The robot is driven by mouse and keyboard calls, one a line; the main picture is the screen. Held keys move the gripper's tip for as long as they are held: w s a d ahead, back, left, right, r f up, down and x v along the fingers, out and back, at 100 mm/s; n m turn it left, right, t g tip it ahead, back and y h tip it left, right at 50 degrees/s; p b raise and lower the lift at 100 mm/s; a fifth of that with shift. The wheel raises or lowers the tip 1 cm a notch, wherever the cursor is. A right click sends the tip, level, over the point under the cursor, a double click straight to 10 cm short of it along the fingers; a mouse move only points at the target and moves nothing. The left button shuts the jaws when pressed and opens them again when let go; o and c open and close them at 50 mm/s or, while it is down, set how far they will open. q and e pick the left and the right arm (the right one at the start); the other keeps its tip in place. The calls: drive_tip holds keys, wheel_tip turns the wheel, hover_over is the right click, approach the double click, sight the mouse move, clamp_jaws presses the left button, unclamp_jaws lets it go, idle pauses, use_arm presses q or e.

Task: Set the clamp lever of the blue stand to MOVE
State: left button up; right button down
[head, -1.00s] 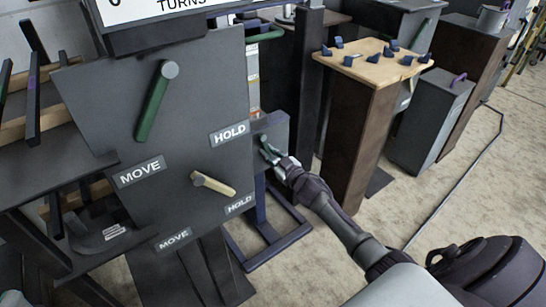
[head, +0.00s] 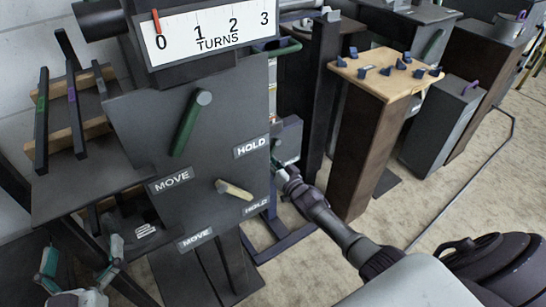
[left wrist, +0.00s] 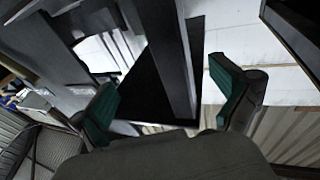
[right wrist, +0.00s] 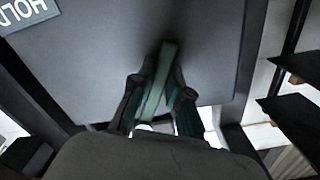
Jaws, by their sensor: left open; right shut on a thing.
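The blue stand stands behind the large grey panel; its bluish foot (head: 285,243) and a small part of its box face (head: 291,140) show in the head view. Its green clamp lever (right wrist: 163,66) shows in the right wrist view against a grey face, with a HOLD label (right wrist: 28,8) upside down at upper left. My right gripper (right wrist: 160,90) is shut on this lever, one finger on each side. Its tip is partly hidden behind the panel edge in the head view. No MOVE label of this stand shows. My left gripper (head: 80,262) is open and empty, low at the left.
The large grey panel (head: 225,130) carries a green lever (head: 190,124), a beige lever (head: 234,190), and MOVE and HOLD labels. A turns gauge (head: 212,35) above has its red pointer at 0. A brown pedestal (head: 352,150) with blue pieces stands right of my right forearm.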

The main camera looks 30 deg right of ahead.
sight(93, 255)
use_arm(q)
drive_tip(key=shift+a+f+g+y, duration=0.15)
drive_tip(key=shift+f+g+y, duration=0.1)
drive_tip(key=shift+f+g, duration=0.5)
drive_tip(key=shift+a+f+g+y, duration=0.1)
drive_tip(key=shift+f+g+y, duration=0.2)
drive_tip(key=shift+f, duration=0.75)
use_arm(e)
drive_tip(key=shift+a+r+m, duration=0.2)
drive_tip(key=shift+a+m, duration=0.15)
drive_tip(key=shift+m, duration=0.45)
use_arm(q)
drive_tip(key=shift+s, duration=0.1)
use_arm(e)
drive_tip(key=c, duration=1.1)
unclamp_jaws()
drive_tip(key=s, duration=0.8)
drive_tip(key=s+d, duration=0.1)
drive_tip(key=s, duration=0.3)
drive_tip(key=shift+s, duration=0.15)
